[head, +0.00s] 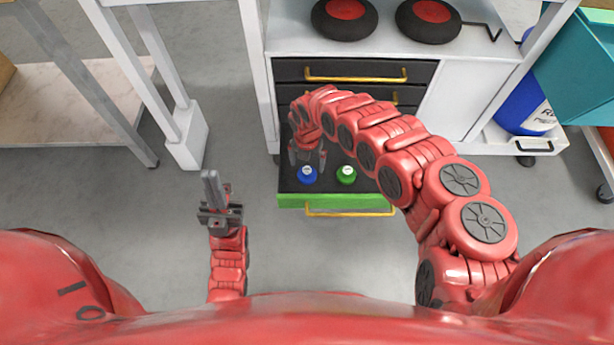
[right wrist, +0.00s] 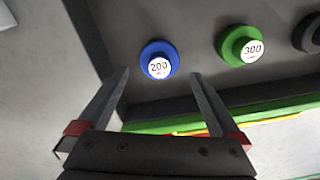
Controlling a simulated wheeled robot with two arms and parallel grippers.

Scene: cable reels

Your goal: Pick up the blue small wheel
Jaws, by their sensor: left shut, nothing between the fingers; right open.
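The blue small wheel (head: 307,175) lies in the open drawer (head: 335,200) with the green front. In the right wrist view the blue wheel (right wrist: 160,60) carries a white label reading 200. My right gripper (head: 308,160) is open above the drawer, just behind the blue wheel in the head view. In the right wrist view the wheel lies beyond the fingertips (right wrist: 160,72), between their lines, with nothing held. My left gripper (head: 210,175) is shut and empty, over the floor left of the drawer.
A green wheel (head: 346,175), labelled 300, lies right of the blue one. A dark wheel (right wrist: 308,34) is partly in view further right. Closed drawers with yellow handles (head: 355,75) stand behind. Two black wheels with red centres (head: 345,15) lie on the cabinet top.

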